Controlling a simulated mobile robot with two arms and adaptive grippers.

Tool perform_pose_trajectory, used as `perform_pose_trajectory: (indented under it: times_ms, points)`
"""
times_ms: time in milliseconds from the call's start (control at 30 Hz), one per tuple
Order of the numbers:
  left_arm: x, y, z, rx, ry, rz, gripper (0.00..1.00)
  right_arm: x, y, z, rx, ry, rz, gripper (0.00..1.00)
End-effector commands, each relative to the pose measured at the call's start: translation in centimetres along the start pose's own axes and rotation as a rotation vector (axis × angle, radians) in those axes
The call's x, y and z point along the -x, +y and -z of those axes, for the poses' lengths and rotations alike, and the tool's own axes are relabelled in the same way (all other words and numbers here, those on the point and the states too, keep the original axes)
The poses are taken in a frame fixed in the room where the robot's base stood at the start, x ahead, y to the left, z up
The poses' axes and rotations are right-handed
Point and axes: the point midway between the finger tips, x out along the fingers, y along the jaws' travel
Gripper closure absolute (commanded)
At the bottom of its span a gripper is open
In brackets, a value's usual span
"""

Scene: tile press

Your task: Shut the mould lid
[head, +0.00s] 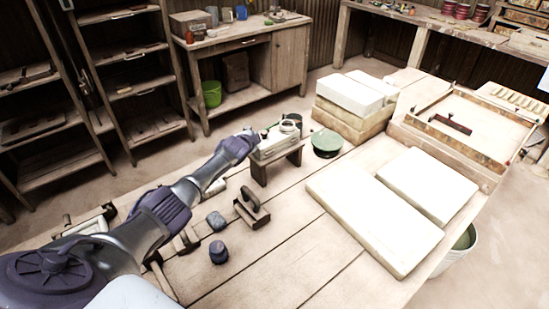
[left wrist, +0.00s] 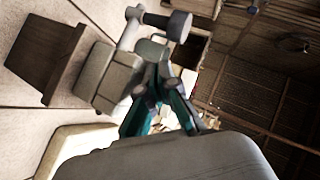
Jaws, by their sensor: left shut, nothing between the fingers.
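The tile press mould (head: 277,144) is a small pale metal body on a dark wooden stand (head: 259,172), near the far edge of the table. Contact is unclear. In the head view my wrist hides part of the mould's left side. My right gripper is out of view.
A green bowl (head: 326,143) stands right of the mould. White slabs (head: 375,210) and a stack of blocks (head: 352,105) fill the table's right. Shelves and a workbench stand behind.

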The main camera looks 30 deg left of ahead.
Motion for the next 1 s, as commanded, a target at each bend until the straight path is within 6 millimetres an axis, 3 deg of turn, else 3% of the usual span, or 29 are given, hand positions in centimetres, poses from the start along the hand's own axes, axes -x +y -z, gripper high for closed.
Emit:
perform_pose_trajectory:
  times_ms: [533, 1000]
  points:
    - [0.8, 0.1, -0.1, 0.0, 0.0, -0.002, 1.0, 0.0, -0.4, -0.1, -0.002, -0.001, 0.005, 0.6]
    - [6.8, 0.1, -0.1, -0.003, 0.001, 0.0, 1.0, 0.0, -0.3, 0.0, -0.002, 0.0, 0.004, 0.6]
